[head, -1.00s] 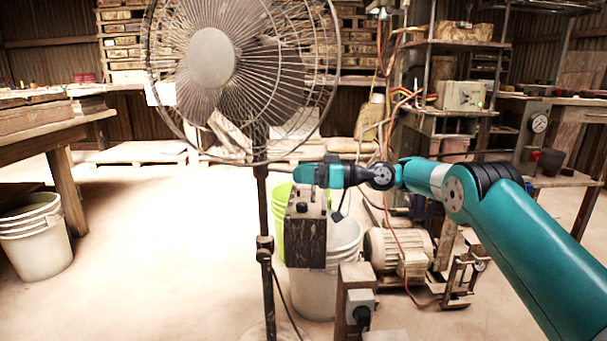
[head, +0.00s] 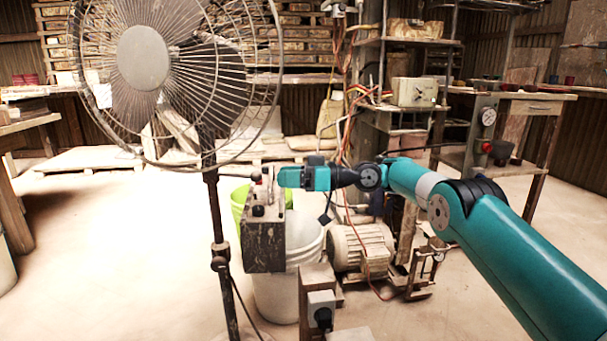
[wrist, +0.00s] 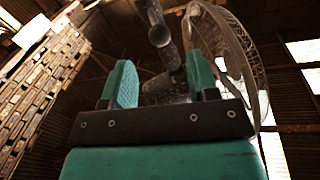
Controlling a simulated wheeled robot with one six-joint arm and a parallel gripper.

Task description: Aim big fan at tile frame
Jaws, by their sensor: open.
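The big fan (head: 143,58) stands at the left of the head view, its round wire cage facing front-left on a dark pole. My gripper (head: 284,177) is to the right of the fan's pole, below the cage's right edge. In the wrist view, the fingers of my gripper (wrist: 163,85) are apart. A dark rod and joint show beyond and between them, and nothing is visibly clamped. The fan's cage (wrist: 235,60) shows on the right there. I cannot tell which thing is the tile frame.
A dark control box (head: 264,240) stands below my gripper, in front of a white bucket (head: 303,240). A motor (head: 360,248) sits on the floor to the right. Shelves with a grey electrical box (head: 414,92) stand behind. Open floor (head: 110,240) lies left of the pole.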

